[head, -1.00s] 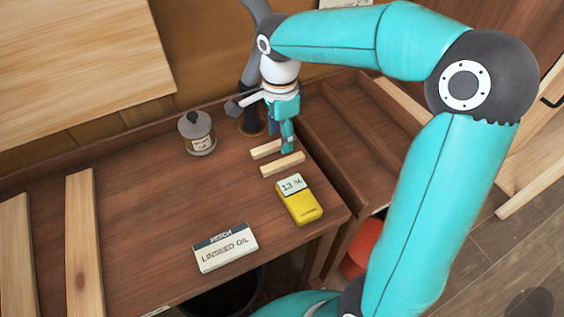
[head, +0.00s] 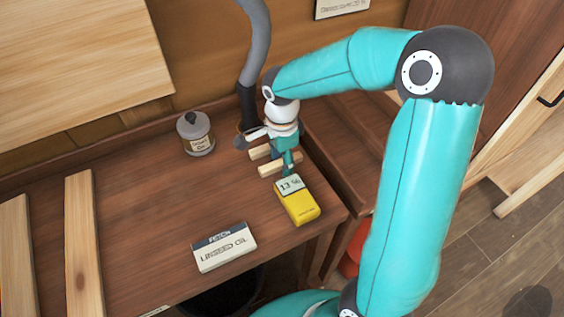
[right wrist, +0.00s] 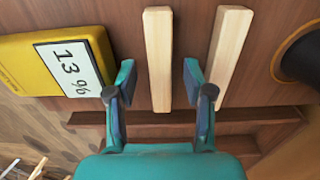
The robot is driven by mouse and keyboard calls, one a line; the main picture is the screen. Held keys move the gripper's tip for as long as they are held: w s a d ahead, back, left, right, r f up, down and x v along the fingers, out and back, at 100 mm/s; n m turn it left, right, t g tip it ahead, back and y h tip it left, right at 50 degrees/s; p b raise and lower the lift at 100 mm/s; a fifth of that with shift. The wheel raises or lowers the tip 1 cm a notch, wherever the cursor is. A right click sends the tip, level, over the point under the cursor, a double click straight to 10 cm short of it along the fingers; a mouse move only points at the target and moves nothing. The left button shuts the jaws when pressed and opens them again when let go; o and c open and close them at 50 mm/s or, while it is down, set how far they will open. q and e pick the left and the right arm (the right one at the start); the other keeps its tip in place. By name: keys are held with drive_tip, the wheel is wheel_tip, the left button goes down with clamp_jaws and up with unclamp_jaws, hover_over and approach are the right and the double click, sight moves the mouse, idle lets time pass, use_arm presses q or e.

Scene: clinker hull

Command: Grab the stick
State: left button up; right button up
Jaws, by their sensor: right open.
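Two short pale wooden sticks lie side by side on the brown bench. The nearer stick (head: 268,171) is next to the yellow meter, and the farther stick (head: 259,152) is behind it. My right gripper (head: 287,168) is open and points down over the right end of the nearer stick. In the right wrist view, the nearer stick (right wrist: 158,50) shows between the two open fingertips (right wrist: 158,82), not gripped. The farther stick (right wrist: 229,50) lies outside the right finger. My left gripper is not in view.
A yellow meter (head: 298,201) reading 13 % lies close to the nearer stick. A linseed oil box (head: 224,247), a grey labelled can (head: 196,134) and long boards (head: 83,240) are on the bench. A grey hose (head: 256,50) stands behind the gripper. The bench's middle left is clear.

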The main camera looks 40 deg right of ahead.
clamp_jaws()
